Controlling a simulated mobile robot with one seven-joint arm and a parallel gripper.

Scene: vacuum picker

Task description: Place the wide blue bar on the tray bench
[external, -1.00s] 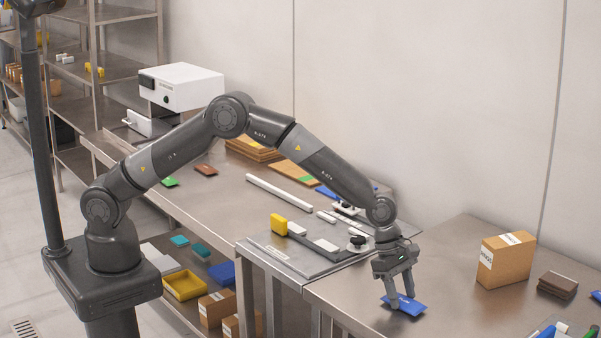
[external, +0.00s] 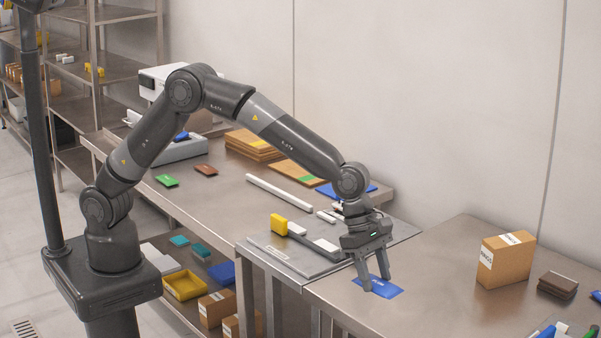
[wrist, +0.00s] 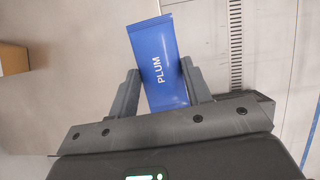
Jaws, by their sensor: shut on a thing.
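The blue bar (external: 384,289) is a flat, wide piece. In the wrist view it carries the white word PLUM (wrist: 158,60). My gripper (external: 377,282) is shut on it, with one finger at each side; the fingers also show in the wrist view (wrist: 163,92). The bar is over the left part of the right-hand steel bench (external: 450,300). I cannot tell whether it touches the surface. No bench is readably marked as the tray bench. A raised metal plate (external: 268,246) with several white pieces and a yellow block (external: 278,224) lies just left of my gripper.
A cardboard box (external: 505,260) and a brown stack (external: 557,285) stand on the right bench. A long white bar (external: 279,193), wooden boards (external: 253,144) and a blue sheet (external: 345,191) lie on the back bench. The right bench between my gripper and the box is clear.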

